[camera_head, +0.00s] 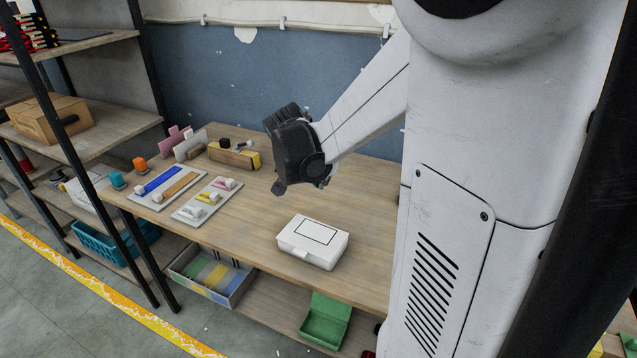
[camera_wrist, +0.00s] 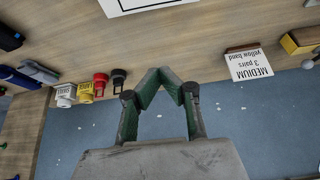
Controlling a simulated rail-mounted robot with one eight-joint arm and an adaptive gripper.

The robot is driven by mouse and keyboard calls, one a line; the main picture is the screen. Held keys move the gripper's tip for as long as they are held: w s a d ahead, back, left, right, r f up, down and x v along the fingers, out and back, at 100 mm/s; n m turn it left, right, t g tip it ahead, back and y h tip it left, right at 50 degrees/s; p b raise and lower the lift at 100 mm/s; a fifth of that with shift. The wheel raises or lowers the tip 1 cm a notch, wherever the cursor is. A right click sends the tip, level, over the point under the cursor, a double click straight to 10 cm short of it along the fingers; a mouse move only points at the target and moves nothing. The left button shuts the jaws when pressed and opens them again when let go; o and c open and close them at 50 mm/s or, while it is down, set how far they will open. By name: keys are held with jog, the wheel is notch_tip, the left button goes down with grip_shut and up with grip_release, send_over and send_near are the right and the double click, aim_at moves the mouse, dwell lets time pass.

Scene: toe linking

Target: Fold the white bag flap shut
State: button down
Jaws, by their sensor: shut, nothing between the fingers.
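The white bag (camera_head: 312,243) looks like a low white box with a black rectangle outlined on its top. It rests on the wooden table near the front edge. Its top looks flat and lowered; I cannot make out a separate raised flap. In the wrist view, part of a white surface with a black outline (camera_wrist: 150,6) shows at the top edge. My gripper (camera_head: 279,188) is above the table, behind and slightly left of the bag, apart from it. In the wrist view its two fingertips (camera_wrist: 160,72) meet, with nothing between them.
Trays with coloured pieces (camera_head: 168,186) lie at the left of the table. A wooden box (camera_head: 233,156) stands at the back. A card reading medium, 3 pairs, yellow band (camera_wrist: 250,65) shows in the wrist view. A green bin (camera_head: 325,320) is below. Table around the bag is clear.

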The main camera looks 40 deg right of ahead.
jog(key=shift+r+p, duration=1.5)
jog(key=shift+r, duration=0.85)
jog(key=s+a+f+b, duration=0.2)
jog(key=s+a+f, duration=0.1)
jog(key=a, duration=0.6)
jog(key=shift+f, duration=0.35)
